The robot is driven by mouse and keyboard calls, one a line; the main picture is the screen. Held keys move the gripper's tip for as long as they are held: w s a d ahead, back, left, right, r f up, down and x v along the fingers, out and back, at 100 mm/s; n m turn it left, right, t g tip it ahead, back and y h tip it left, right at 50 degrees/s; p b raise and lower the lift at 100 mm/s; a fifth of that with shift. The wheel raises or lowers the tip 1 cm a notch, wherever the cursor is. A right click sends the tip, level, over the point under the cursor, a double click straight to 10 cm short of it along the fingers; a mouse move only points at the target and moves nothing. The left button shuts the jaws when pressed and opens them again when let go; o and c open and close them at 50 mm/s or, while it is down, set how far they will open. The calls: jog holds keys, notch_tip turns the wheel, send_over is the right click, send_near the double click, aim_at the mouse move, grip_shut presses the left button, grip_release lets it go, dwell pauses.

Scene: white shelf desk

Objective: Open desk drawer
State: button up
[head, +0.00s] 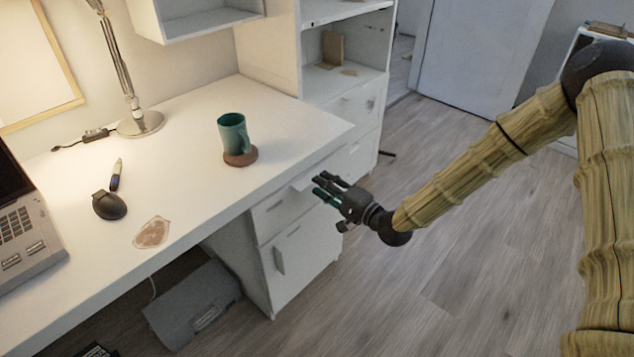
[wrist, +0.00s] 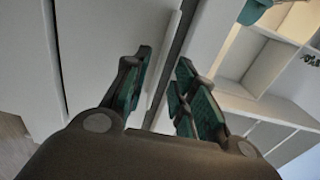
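The white desk (head: 190,160) has a pedestal with a drawer front (head: 285,208) above a cupboard door (head: 300,262). My gripper (head: 326,189) is at the right part of the drawer front, just below the desktop edge. In the wrist view its green-padded fingers (wrist: 163,95) are apart. A white strip (wrist: 170,65) of the drawer front or handle and a dark gap show between and beyond them. I cannot tell whether the fingers touch it. The gripper hides part of the drawer front, and I cannot tell whether the drawer is slightly out.
A green mug (head: 233,133) stands on a brown coaster (head: 240,158) near the desktop edge. A shelf unit (head: 345,90) stands behind. The floor (head: 450,250) in front is clear.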

jog(key=shift+x, duration=1.5)
grip_shut()
